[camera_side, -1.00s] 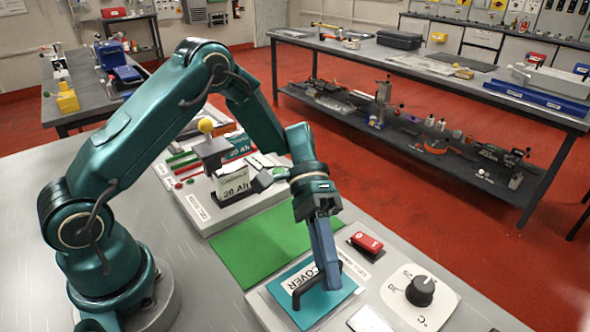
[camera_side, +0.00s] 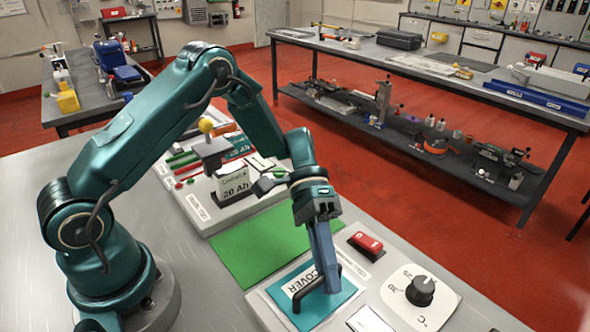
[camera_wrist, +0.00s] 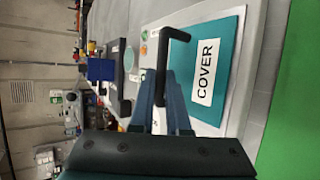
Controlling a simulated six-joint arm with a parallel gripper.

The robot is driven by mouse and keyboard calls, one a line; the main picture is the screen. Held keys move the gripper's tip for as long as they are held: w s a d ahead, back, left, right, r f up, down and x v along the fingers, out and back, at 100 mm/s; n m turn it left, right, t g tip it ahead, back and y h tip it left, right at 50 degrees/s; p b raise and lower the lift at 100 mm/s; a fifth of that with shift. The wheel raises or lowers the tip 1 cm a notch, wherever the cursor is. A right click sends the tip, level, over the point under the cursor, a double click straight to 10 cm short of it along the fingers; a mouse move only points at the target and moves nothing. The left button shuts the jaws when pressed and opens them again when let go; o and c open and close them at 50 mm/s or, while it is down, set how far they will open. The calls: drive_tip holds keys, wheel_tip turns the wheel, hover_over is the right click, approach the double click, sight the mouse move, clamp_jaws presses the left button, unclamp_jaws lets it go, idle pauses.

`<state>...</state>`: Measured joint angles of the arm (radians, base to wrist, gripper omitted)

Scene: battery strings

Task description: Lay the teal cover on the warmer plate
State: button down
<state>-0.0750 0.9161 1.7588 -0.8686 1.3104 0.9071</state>
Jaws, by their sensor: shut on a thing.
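The teal cover (camera_side: 337,302) is a flat plate with a white "COVER" label and a black bent handle (camera_side: 306,287). It lies at the front of the side view, on or just over a light-coloured base; the warmer plate is not seen apart from it. My gripper (camera_side: 328,284) points down, shut on the cover's handle. In the wrist view the fingers (camera_wrist: 163,110) close around the black handle, with the teal cover (camera_wrist: 229,65) flat beyond them. I cannot tell whether the cover touches the surface below.
A red switch (camera_side: 367,243) and a dial panel with a black knob (camera_side: 421,290) stand to the right of the cover. A green mat (camera_side: 262,247) lies behind it. A battery block marked "20 Ah" (camera_side: 236,186) stands further back. Bare grey table (camera_side: 205,300) lies to the left.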

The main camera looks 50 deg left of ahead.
drive_tip(key=c, duration=0.8)
unclamp_jaws()
drive_tip(key=shift+f, duration=0.1)
drive_tip(key=shift+v, duration=2.6)
drive_tip(key=shift+s+r, duration=0.15)
drive_tip(key=shift+r, duration=0.3)
drive_tip(key=s+a+r+t+y, duration=0.3)
drive_tip(key=s+a+r+n+t+y, duration=0.1)
drive_tip(key=s+a+r+t+y, duration=0.1)
drive_tip(key=s+t+y, duration=0.2)
drive_tip(key=s+a+r+n+t+y, duration=0.1)
drive_tip(key=s+a+r+t+y, duration=0.2)
drive_tip(key=t, duration=0.1)
drive_tip(key=shift+s+a+r+y, duration=0.3)
drive_tip(key=shift+s+r, duration=0.05)
